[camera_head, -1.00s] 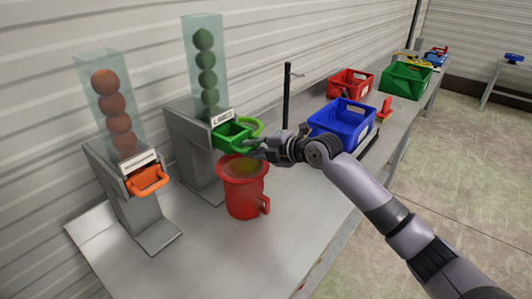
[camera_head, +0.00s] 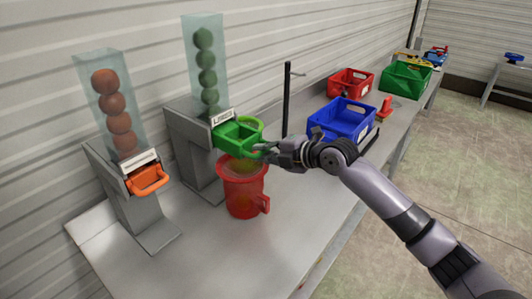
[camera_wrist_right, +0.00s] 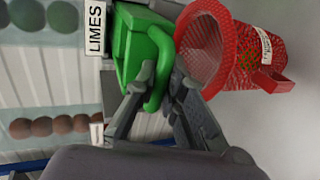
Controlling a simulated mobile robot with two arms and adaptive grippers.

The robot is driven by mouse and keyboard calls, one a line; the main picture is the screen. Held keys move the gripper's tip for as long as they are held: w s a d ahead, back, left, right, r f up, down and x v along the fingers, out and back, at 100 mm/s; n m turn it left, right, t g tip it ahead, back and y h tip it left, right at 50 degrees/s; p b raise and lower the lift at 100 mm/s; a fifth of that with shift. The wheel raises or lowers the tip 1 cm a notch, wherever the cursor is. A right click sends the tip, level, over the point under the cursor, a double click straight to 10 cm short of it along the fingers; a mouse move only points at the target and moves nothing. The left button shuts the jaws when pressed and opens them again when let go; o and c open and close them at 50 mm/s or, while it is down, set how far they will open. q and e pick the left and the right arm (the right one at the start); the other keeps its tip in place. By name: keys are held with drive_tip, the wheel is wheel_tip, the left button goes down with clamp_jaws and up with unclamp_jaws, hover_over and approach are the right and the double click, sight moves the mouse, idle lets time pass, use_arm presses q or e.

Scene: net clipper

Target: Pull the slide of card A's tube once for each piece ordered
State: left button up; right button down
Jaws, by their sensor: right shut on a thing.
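The limes tube (camera_head: 207,65) is a clear upright column with several green balls, on a grey stand marked LIMES. Its green slide (camera_head: 236,137) juts out over a red mesh-like jug (camera_head: 244,190). My right gripper (camera_head: 262,152) is shut on the front handle of the green slide; the right wrist view shows the fingers (camera_wrist_right: 162,84) around the green bar. The other tube (camera_head: 112,105) holds several orange balls above an orange slide (camera_head: 148,180), which sits close to its stand. Something green-yellow shows inside the jug. My left gripper and any order card A are not seen.
A blue crate (camera_head: 342,121), a red crate (camera_head: 350,82) and a green crate (camera_head: 407,79) stand farther along the grey bench (camera_head: 190,265). A thin black post (camera_head: 287,100) rises behind my right gripper. The bench front is clear.

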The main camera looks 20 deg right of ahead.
sight(252, 145)
drive_tip(key=shift+w, duration=0.1)
drive_tip(key=shift+w+a+b, duration=0.25)
drive_tip(key=shift+w+a, duration=0.3)
drive_tip(key=shift+w, duration=0.25)
drive_tip(key=shift+w+a+b, duration=0.2)
drive_tip(key=shift+w+a, duration=0.3)
drive_tip(key=shift+w, duration=0.3)
drive_tip(key=shift+w+a+b, duration=0.25)
drive_tip(key=shift+w+a, duration=0.3)
drive_tip(key=shift+w, duration=0.25)
drive_tip(key=shift+w+a+b, duration=0.4)
drive_tip(key=shift+w+a, duration=0.2)
drive_tip(key=shift+w, duration=0.35)
drive_tip(key=shift+w+a+b, duration=0.4)
drive_tip(key=shift+w+a, duration=0.2)
drive_tip(key=shift+w, duration=0.35)
drive_tip(key=shift+s+d+p, duration=0.15)
drive_tip(key=shift+s+d, duration=0.4)
drive_tip(key=shift+s, duration=0.25)
drive_tip(key=shift+s+d+p, duration=0.2)
drive_tip(key=shift+s+d, duration=0.35)
drive_tip(key=shift+s, duration=0.3)
drive_tip(key=shift+s+d+p, duration=0.15)
drive_tip(key=shift+s+d, duration=0.4)
drive_tip(key=shift+s, duration=0.25)
drive_tip(key=shift+s+d, duration=0.65)
drive_tip(key=shift+s, duration=0.35)
drive_tip(key=shift+s+d, duration=0.65)
drive_tip(key=shift+s, duration=0.3)
drive_tip(key=shift+w, duration=0.1)
